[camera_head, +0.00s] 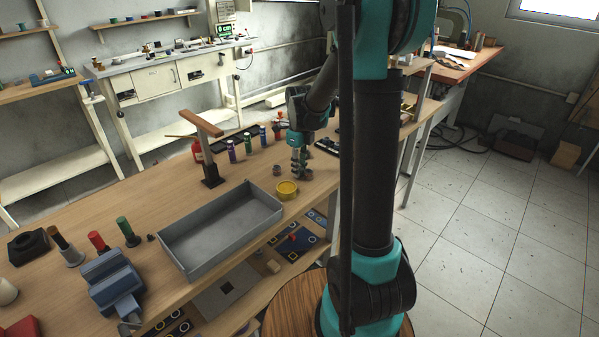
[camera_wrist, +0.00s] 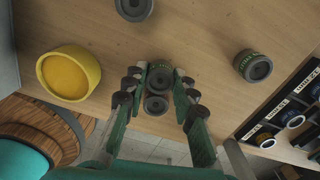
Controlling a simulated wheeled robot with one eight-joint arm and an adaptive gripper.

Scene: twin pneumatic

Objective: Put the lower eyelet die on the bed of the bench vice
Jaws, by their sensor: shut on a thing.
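My gripper (camera_head: 299,168) reaches down to the wooden bench, to the right of the yellow round tin. In the wrist view its fingers (camera_wrist: 160,78) are shut on a small dark round die (camera_wrist: 159,76), apparently the lower eyelet die; its lettering is too small to read. A second dark round face (camera_wrist: 156,105) shows nearer the palm, between the fingers; I cannot tell whether it belongs to the same piece. The held die looks at or just above the bench top. The blue bench vice (camera_head: 113,283) stands at the bench's front left; its bed is not clearly seen.
Another dark die with green lettering (camera_wrist: 253,67) stands right of the fingers, and one more (camera_wrist: 134,7) lies beyond. The yellow tin (camera_head: 287,190) and a grey tray (camera_head: 222,233) lie between gripper and vice. A wooden-armed post (camera_head: 210,160) rises behind the tray.

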